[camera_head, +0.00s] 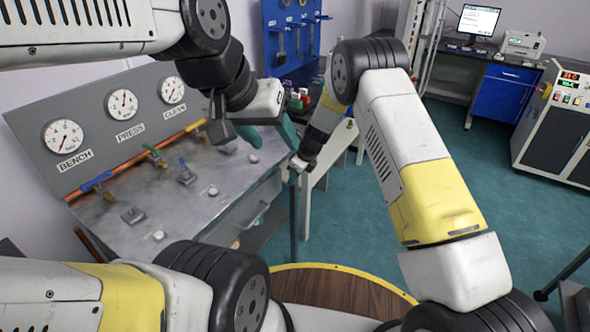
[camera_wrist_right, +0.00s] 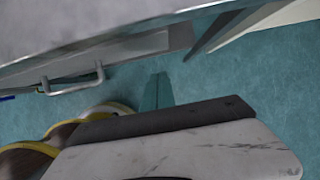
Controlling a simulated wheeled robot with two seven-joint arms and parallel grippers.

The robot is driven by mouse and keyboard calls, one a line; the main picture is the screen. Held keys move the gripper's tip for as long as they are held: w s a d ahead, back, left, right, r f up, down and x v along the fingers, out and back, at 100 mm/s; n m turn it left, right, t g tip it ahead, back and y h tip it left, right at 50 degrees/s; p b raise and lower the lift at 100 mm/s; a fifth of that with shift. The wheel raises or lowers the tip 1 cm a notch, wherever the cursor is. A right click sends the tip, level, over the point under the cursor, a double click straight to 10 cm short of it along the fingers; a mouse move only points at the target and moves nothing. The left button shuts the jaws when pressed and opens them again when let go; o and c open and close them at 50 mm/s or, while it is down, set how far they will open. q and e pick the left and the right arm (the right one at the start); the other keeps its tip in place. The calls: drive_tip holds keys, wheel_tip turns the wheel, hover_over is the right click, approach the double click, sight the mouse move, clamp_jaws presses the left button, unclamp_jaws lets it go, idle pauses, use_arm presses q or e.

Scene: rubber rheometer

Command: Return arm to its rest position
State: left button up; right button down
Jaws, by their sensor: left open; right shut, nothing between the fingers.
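My left arm comes in from the upper left in the head view. Its gripper (camera_head: 267,132) is open, above the right part of the grey metal bench (camera_head: 215,195), with nothing seen between its fingers. My right arm comes up from the lower right and bends down at its elbow. Its gripper (camera_head: 294,174) is low, just off the bench's right edge, and shut with nothing in it. In the right wrist view the shut fingers (camera_wrist_right: 157,90) show against the teal floor, with the bench edge above them. No rest position is marked in either view.
The bench's back panel carries several gauges (camera_head: 123,104) above valve handles (camera_head: 97,181). A blue tool board (camera_head: 290,35) hangs behind. A blue desk (camera_head: 507,95) with a monitor (camera_head: 478,21) and a control cabinet (camera_head: 555,125) stand at right. The teal floor (camera_head: 480,190) between is clear.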

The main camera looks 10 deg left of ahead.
drive_tip(key=s+d+r+n+t, duration=0.1)
drive_tip(key=s+d+r+n, duration=0.25)
drive_tip(key=d+r, duration=0.45)
drive_tip(key=s+d+r+n, duration=0.3)
drive_tip(key=s+d+r, duration=0.1)
drive_tip(key=r, duration=0.8)
drive_tip(key=s+d+r+n+t, duration=0.1)
drive_tip(key=s+d+r+n, duration=0.25)
drive_tip(key=d+r, duration=0.45)
drive_tip(key=s+d+r+n+t, duration=0.1)
drive_tip(key=s+d+r+n, duration=0.1)
drive_tip(key=s+d+n, duration=0.2)
drive_tip(key=s+d+r+n+h, duration=0.1)
drive_tip(key=s+d+r+n, duration=0.2)
drive_tip(key=s, duration=0.7)
drive_tip(key=s+d+r+n+t+h, duration=0.1)
drive_tip(key=s+d+r+n, duration=0.2)
drive_tip(key=s+d+n, duration=0.2)
drive_tip(key=s, duration=0.3)
drive_tip(key=shift+r+n+t, duration=0.15)
drive_tip(key=shift+n+t, duration=0.15)
